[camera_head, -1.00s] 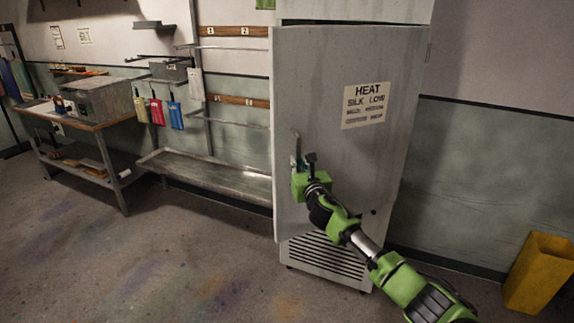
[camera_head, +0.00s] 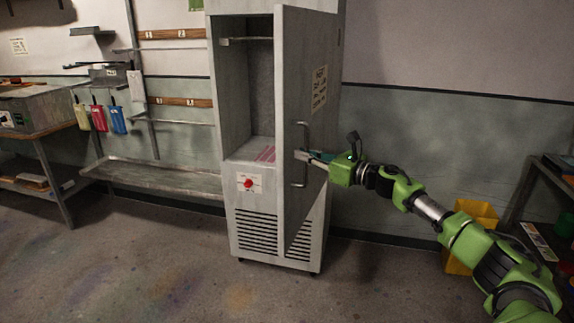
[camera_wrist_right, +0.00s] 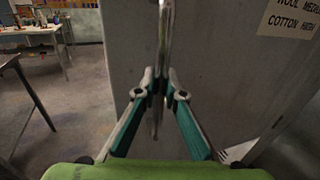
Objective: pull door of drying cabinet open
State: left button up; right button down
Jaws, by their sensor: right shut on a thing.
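The drying cabinet (camera_head: 236,120) is a tall grey metal cabinet in the middle of the head view. Its door (camera_head: 305,95) stands wide open, swung out to the right on its right-hand hinge side. My right gripper (camera_head: 305,156) is shut on the vertical bar handle (camera_head: 305,135) of the door. In the right wrist view the two fingers (camera_wrist_right: 161,92) close around the handle bar (camera_wrist_right: 165,35). My left gripper is not in view.
A red knob (camera_head: 249,184) and a vent grille (camera_head: 257,228) are on the cabinet's lower front. A long metal trough (camera_head: 160,178) stands to its left. A yellow bin (camera_head: 482,215) and a dark shelf (camera_head: 545,190) are at the right, near my right arm. The floor in front is clear.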

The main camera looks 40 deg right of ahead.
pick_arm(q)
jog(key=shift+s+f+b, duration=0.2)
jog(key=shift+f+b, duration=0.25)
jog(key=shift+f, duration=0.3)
pick_arm(e)
jog(key=shift+s+d, duration=0.95)
jog(key=shift+s, duration=0.1)
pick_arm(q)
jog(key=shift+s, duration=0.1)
pick_arm(e)
jog(key=c, duration=2.1)
grip_release()
jog(key=shift+r, duration=0.1)
jog(key=v, duration=1.2)
